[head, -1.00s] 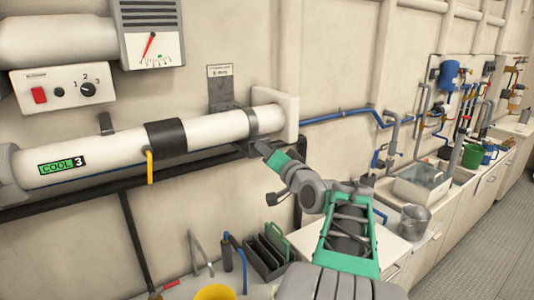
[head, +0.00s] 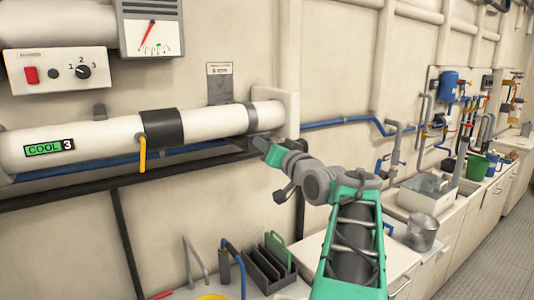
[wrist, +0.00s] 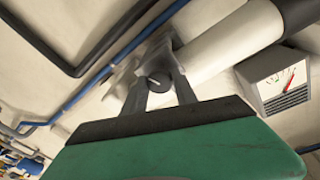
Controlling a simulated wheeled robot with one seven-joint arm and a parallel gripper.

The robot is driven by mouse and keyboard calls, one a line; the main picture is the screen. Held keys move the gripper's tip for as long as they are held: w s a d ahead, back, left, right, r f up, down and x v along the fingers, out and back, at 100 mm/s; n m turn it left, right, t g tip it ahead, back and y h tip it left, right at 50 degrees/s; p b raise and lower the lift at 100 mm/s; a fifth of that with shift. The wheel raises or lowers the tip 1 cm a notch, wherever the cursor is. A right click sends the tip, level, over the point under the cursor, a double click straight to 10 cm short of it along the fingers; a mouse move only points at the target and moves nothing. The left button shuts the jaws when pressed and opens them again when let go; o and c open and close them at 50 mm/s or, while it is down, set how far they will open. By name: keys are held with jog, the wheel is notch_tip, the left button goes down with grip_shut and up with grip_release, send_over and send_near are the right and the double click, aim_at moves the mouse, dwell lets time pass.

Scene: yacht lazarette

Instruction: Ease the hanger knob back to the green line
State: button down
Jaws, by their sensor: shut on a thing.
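A grey pipe hanger (head: 252,117) wraps the white pipe near its right end. In the wrist view the round dark hanger knob (wrist: 158,79) sits between the two fingers of my gripper (wrist: 158,86), which is shut on it. In the head view my gripper (head: 264,148) is just below the hanger and hides the knob. A gauge (head: 148,32) at the upper left has a red needle tilted up and right, with green marks at the lower part of its face. The gauge also shows in the wrist view (wrist: 278,77). The exact green line is too small to tell.
The white pipe (head: 90,142) carries a COOL 3 label and a yellow handle (head: 142,154). A switch box (head: 55,74) is above it. Below stand a dark rack (head: 268,262) and a metal pot (head: 421,233). A blue pipe (head: 345,121) runs right along the wall.

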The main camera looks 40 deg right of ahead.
jog(key=c, duration=1)
grip_release()
jog(key=shift+s, duration=0.15)
jog(key=s+a+b, duration=0.1)
jog(key=s+b, duration=0.1)
jog(key=s, duration=0.5)
jog(key=shift+s+a+f, duration=0.15)
jog(key=shift+s+a, duration=0.05)
jog(key=shift+a, duration=0.05)
